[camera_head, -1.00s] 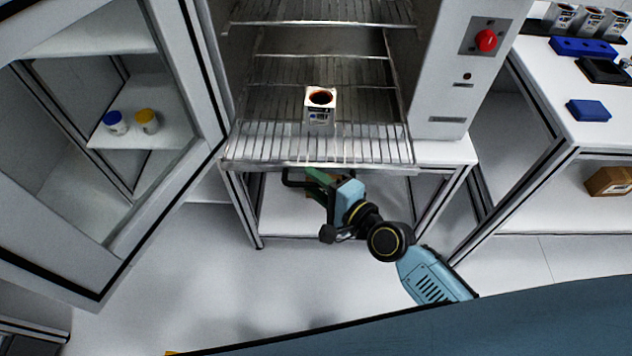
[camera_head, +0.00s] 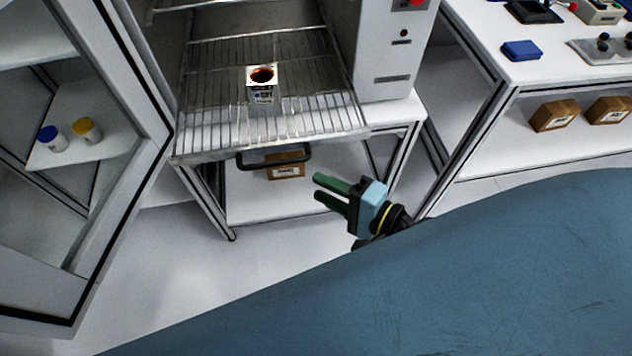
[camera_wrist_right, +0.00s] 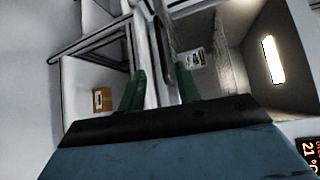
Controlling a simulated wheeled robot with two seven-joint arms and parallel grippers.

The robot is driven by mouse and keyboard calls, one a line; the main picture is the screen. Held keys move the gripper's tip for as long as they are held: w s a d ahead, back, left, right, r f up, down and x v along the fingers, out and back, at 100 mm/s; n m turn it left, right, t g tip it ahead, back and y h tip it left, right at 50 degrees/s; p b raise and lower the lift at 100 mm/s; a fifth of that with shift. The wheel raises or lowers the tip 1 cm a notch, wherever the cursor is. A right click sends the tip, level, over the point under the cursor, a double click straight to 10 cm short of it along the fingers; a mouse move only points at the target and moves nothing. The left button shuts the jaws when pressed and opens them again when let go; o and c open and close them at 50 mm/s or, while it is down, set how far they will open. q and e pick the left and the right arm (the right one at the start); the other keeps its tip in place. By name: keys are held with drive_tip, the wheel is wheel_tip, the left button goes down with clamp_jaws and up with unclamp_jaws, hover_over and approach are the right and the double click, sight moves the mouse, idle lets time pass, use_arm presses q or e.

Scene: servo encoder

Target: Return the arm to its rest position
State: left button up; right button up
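My right gripper (camera_head: 318,187) is in front of and to the right of the wire rack in the head view. Its two green fingers are apart with nothing between them, so it is open. In the wrist view its fingers (camera_wrist_right: 160,90) also stand apart. A black handle (camera_head: 275,163) is below the rack's front edge, left of the fingertips and clear of them. My left gripper is not in view.
A cardboard box (camera_head: 286,168) sits on the shelf below the rack. A bench (camera_head: 520,70) stands at the right. Floor at the lower left is clear.

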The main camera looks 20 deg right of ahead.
idle(0.5)
drive_tip(key=s+d+f+n+g+h, duration=0.2)
drive_tip(key=d+f, duration=0.2)
drive_tip(key=f, duration=0.5)
drive_tip(key=s+d+f+n+g+h, duration=0.1)
drive_tip(key=d+f+n+h, duration=0.15)
drive_tip(key=f, duration=0.65)
drive_tip(key=s+d+f+n+g+h, duration=0.1)
drive_tip(key=s+d+f+n+g, duration=0.2)
drive_tip(key=f, duration=0.6)
drive_tip(key=s+d+f+n+g+h, duration=0.2)
drive_tip(key=s+f+n+g, duration=0.1)
drive_tip(key=s+f, duration=0.5)
drive_tip(key=s+d+f+n+g+h, duration=0.1)
drive_tip(key=s+d+f+n+g, duration=0.1)
drive_tip(key=s+f+n, duration=0.3)
drive_tip(key=s+f+g, duration=0.1)
drive_tip(key=s+f, duration=0.3)
drive_tip(key=s, duration=0.5)
drive_tip(key=shift+s+d+g+h, duration=0.25)
drive_tip(key=shift+g+h, duration=0.1)
drive_tip(key=shift+g, duration=0.05)
